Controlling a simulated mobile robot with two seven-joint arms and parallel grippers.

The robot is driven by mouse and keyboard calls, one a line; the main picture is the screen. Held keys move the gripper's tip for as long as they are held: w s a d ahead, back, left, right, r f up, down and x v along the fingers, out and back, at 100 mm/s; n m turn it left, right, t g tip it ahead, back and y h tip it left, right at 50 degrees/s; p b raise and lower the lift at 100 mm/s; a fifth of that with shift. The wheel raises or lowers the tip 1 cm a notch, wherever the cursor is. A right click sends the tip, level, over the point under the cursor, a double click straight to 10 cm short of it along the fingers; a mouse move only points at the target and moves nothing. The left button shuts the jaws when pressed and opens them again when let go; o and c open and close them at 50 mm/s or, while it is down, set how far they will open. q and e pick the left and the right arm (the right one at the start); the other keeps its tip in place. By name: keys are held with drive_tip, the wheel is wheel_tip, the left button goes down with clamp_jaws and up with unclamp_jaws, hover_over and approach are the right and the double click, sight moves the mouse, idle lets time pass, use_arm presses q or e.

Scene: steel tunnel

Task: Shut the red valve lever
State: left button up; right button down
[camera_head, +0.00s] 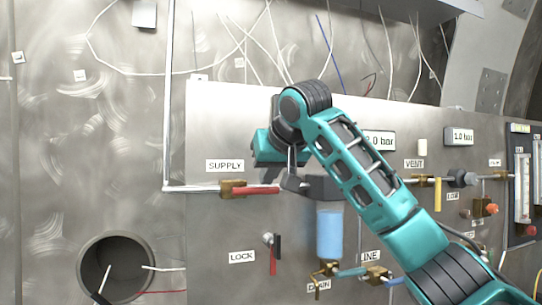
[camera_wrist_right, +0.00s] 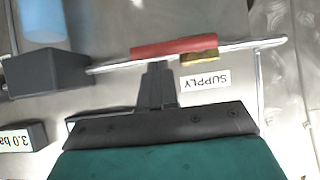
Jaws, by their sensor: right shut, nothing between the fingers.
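The red valve lever (camera_head: 257,190) at the SUPPLY label lies horizontal, in line with its pipe, to the right of the brass valve body (camera_head: 232,188). The upside-down right wrist view also shows the lever (camera_wrist_right: 172,47) and the brass body (camera_wrist_right: 200,57). My right gripper (camera_head: 291,180) is shut and empty, just past the lever's free right end in the head view. In the wrist view its closed fingertips (camera_wrist_right: 158,66) reach the lever's edge. I cannot tell whether they touch it.
A smaller red handle (camera_head: 273,262) hangs beside the LOCK label. A dark box with a blue cylinder (camera_head: 329,235) sits right of the gripper. A yellow VENT lever (camera_head: 437,194) is farther right. A round opening (camera_head: 117,268) with wires is at lower left.

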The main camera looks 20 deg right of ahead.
drive_tip(key=shift+f, duration=0.2)
drive_tip(key=shift+f, duration=0.1)
